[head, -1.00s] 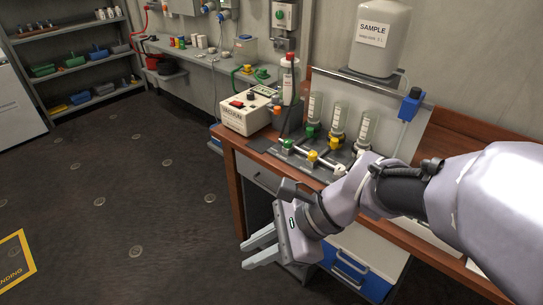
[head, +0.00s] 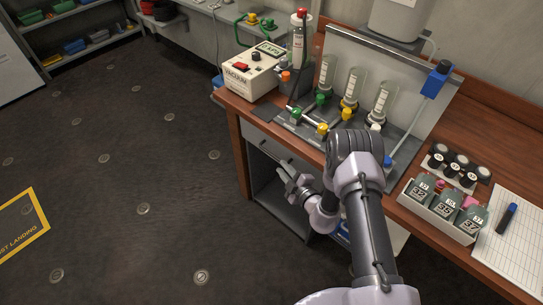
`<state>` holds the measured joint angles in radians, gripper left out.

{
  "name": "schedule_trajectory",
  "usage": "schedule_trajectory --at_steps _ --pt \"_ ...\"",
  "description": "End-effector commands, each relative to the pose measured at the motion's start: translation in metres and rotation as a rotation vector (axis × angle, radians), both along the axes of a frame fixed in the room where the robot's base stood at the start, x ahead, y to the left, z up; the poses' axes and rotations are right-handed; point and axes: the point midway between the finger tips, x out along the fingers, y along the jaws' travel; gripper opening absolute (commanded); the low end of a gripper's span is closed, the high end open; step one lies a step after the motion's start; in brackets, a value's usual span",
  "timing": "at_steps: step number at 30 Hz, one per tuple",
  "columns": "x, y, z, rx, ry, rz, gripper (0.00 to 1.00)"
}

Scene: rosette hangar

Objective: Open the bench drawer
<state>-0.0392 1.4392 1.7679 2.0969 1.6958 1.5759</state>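The bench drawer (head: 262,143) has a grey front just under the wooden bench top (head: 234,106), in the middle of the head view. It looks shut, flush with the bench. A thin dark handle runs along its front; the right part is hidden behind my arm. My gripper (head: 283,178) is in front of the bench, just below and beside the drawer front. Its two fingers look apart, with nothing between them. I cannot tell whether a finger touches the drawer or handle.
Below the drawer is an open grey compartment (head: 268,199). On the bench stand a white vacuum box (head: 250,78), a rack of glass tubes and coloured valves, a white bottle tray (head: 436,213) and a paper sheet (head: 515,240).

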Motion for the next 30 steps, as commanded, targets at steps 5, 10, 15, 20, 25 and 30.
schedule_trajectory --at_steps 5,10,15,20,25,30 --pt "0.033 0.023 -0.011 0.001 -0.004 0.003 0.2" --pt "0.06 0.04 -0.017 -0.001 -0.003 0.003 0.2" --pt "0.076 0.05 -0.021 -0.002 -0.002 0.003 0.2" --pt "0.081 0.054 -0.021 -0.001 0.001 0.002 0.2" --pt "0.081 0.054 -0.02 -0.002 0.0 0.002 0.2" --pt "0.081 0.054 -0.02 -0.002 0.0 0.003 0.0"
